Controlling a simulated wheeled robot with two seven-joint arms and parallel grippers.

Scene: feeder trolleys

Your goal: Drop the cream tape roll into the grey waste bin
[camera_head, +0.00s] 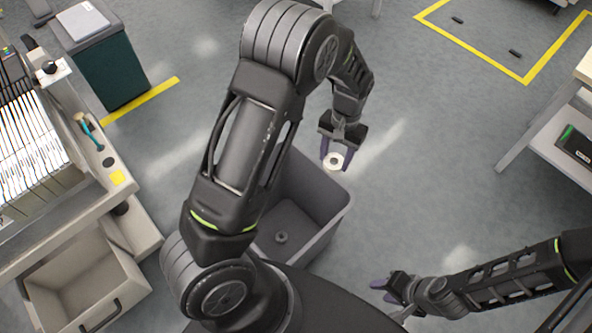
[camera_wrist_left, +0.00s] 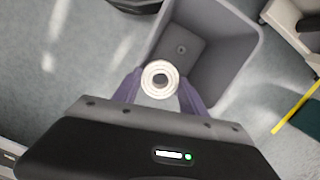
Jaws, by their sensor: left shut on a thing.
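The cream tape roll (camera_head: 333,161) is a small pale ring held between the fingertips of my left gripper (camera_head: 337,156). It also shows in the left wrist view (camera_wrist_left: 160,79), with purple fingers on both sides of it. The grey waste bin (camera_head: 335,222) stands on the floor, partly hidden behind my left arm. In the head view the roll appears near the bin's far right rim. In the left wrist view the bin (camera_wrist_left: 247,45) lies beyond the roll. A small dark round thing (camera_head: 281,237) lies on the bin's floor. My right gripper (camera_head: 388,291) is empty at the lower right, its fingers apart.
A feeder trolley (camera_head: 135,205) with an open beige box (camera_head: 75,285) stands at the left. A dark green bin (camera_head: 112,70) with a grey lid is at the upper left. A shelf with a dark box (camera_head: 575,145) is at the right. The floor right of the bin is clear.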

